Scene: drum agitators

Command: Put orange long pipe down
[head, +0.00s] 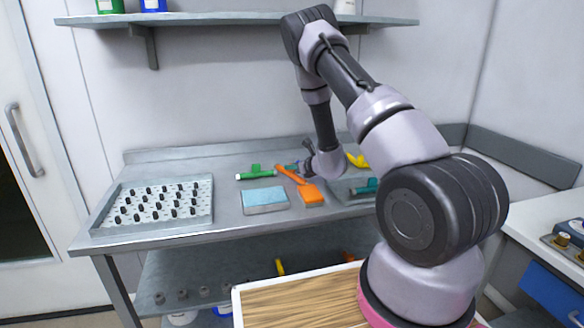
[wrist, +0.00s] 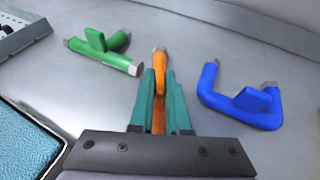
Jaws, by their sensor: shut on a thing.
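The orange long pipe (wrist: 159,75) is between the teal fingers of my gripper (wrist: 160,95) in the wrist view, its grey-tipped end pointing away past the fingertips. My gripper is shut on it. In the head view the orange pipe (head: 289,174) lies along the steel table (head: 225,215), low over or on its surface; I cannot tell whether it touches. My gripper (head: 293,167) is small and partly hidden there by my wrist.
A green pipe (wrist: 105,52) lies left of my gripper and a blue bent pipe (wrist: 245,105) right of it. A light-blue pad (head: 264,199), an orange block (head: 312,194) and a pegged tray (head: 155,205) stand nearer the front. Bare steel shows between the pipes.

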